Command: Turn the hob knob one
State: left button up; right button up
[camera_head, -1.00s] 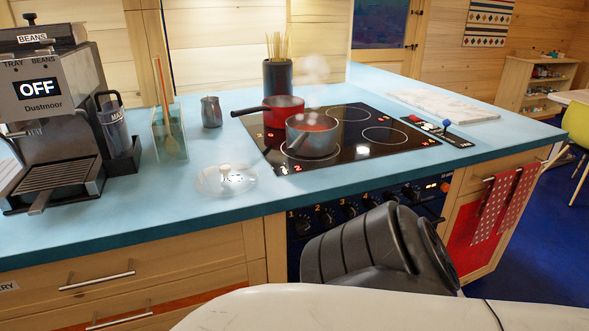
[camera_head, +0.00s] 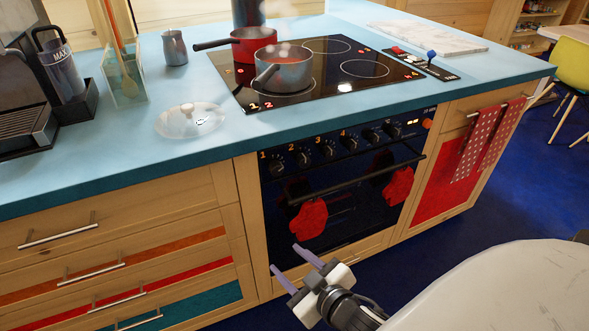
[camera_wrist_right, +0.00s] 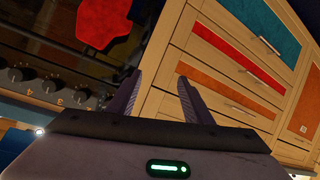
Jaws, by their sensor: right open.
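Hob knob one (camera_head: 277,164) is the leftmost black knob on the dark oven panel, beside an orange 1. Its pointer is too small to read. My right gripper (camera_head: 292,264) is open and empty, below and a little right of knob one, in front of the lower oven front. In the right wrist view its two purple-grey fingers (camera_wrist_right: 160,82) are apart with nothing between them. A row of knobs (camera_wrist_right: 48,88) shows left of the fingers there; I cannot tell which is knob one. My left gripper is out of view.
The oven handle (camera_head: 360,181) sticks out below the knobs, with red mitts (camera_head: 308,218) hanging below it. A red pan (camera_head: 254,50) and a grey pot (camera_head: 284,72) stand on the black hob (camera_head: 400,75). Drawers with bar handles (camera_head: 57,237) are at the left.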

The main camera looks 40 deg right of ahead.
aim_at(278, 171)
jog(key=w+d+r+n+t+h+b, duration=0.1)
jog(key=w+d+r+t, duration=0.15)
jog(key=d+r, duration=0.2)
jog(key=w+d+r+t+h+b, duration=0.1)
jog(key=w+d+r+t, duration=0.1)
jog(key=w+d+r, duration=0.3)
jog(key=w, duration=0.3)
jog(key=w+p, duration=0.1)
jog(key=w, duration=0.1)
jog(key=w+r, duration=0.1)
jog(key=w, duration=0.2)
jog(key=shift+w+a+r, duration=0.1)
jog(key=shift+w+a, duration=0.1)
jog(key=shift+w, duration=0.15)
jog(key=shift+c, duration=0.3)
jog(key=c, duration=1)
